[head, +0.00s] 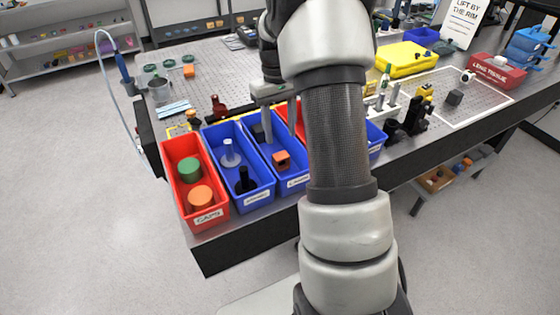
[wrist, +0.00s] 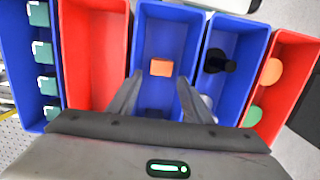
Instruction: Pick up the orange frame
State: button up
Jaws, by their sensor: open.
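The orange frame (head: 281,160) is a small blocky piece with a dark opening in the head view. It lies in the front part of a blue bin (head: 291,184), and in the wrist view the frame (wrist: 161,67) shows as a small orange block on the bin floor. My gripper (head: 279,119) is over the back part of this bin. In the wrist view my gripper (wrist: 160,84) is open, with the frame ahead of the gap between its fingertips and nothing between them. A dark piece (head: 258,132) is also in the bin, farther back.
A blue bin (head: 257,196) with a grey post and a black piece stands left of it, then a red bin (head: 209,217) with green and orange caps. A red bin (wrist: 95,60) is on the other side, empty where visible. Bin walls stand close together.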

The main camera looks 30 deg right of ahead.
aim_at(281, 155)
jog(key=f, duration=0.6)
jog(key=s+f, duration=0.1)
jog(key=f, duration=0.2)
jog(key=shift+a+f, duration=0.15)
jog(key=shift+f, duration=0.15)
jog(key=c, duration=0.9)
